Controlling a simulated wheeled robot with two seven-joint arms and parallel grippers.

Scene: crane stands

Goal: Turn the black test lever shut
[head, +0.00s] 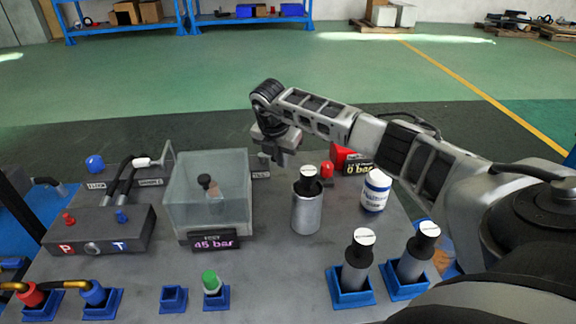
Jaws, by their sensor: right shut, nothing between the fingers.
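My right arm reaches in from the right, and my right gripper (282,157) points down, shut and empty. It hangs above the far part of the grey table, just right of the clear box (180,195). The box has a display (213,243) reading 45 bar at its front. Inside it stands a part with a black top (207,184). I cannot clearly make out the black test lever; the area around the gripper is partly covered by the gripper. My left gripper is not in view.
A grey cylinder with a black top (306,212) stands right of the box. A red unit (340,156) with a 0 bar display and a white bottle (375,190) are farther right. Black-topped cylinders (354,262) sit in blue holders at front right. A manifold (98,232) stands left.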

